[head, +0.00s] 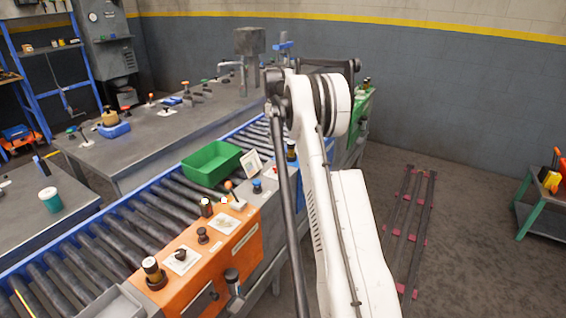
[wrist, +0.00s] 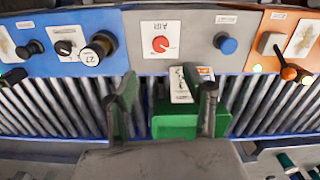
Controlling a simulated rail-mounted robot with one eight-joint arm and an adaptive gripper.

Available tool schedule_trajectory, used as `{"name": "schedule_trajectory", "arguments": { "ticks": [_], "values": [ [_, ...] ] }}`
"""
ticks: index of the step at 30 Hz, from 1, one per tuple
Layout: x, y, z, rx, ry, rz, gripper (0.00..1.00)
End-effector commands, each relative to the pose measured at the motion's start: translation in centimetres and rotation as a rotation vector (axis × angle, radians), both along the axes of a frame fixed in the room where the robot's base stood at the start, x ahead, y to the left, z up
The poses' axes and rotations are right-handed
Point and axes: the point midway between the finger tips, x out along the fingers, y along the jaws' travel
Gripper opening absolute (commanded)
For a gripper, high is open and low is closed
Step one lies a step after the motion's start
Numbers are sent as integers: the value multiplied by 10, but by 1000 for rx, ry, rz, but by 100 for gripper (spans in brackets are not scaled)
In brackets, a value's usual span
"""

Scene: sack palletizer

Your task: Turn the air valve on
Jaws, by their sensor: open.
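The air valve is a red round knob (wrist: 161,44) on a white plate (wrist: 160,55) marked AIR, which reads upside down in the wrist view. The plate is on a grey panel section between a blue and an orange one. My gripper (wrist: 166,88) is open and empty, its two dark fingers apart and pointing toward the panel. The knob shows beyond the fingertips, between their lines, apart from them. Its exact turn position is too small to tell. In the head view I cannot make out the knob, and my arm hides part of the panels.
A green bin (head: 212,162) sits on the roller conveyor (head: 150,215); in the wrist view it lies beneath my fingers. A blue button (wrist: 226,43), a dark knob with a round tag (wrist: 100,46) and an orange-tipped lever (wrist: 289,73) flank the valve.

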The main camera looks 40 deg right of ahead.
Motion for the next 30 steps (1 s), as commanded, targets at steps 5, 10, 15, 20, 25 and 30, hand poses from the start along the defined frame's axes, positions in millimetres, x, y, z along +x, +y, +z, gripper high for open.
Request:
{"name": "schedule_trajectory", "arguments": {
  "ticks": [5, 10, 15, 20, 25, 30],
  "values": [
    [0, 0, -24, 0, 0, 0, 47],
    [0, 1, -56, -1, 0, 0, 47],
    [0, 1, -88, -1, 0, -1, 47],
    [0, 1, -112, -1, 0, -1, 47],
    [0, 1, -127, -1, 0, -1, 47],
    [0, 1, -133, -1, 0, -1, 47]
  ]
}}
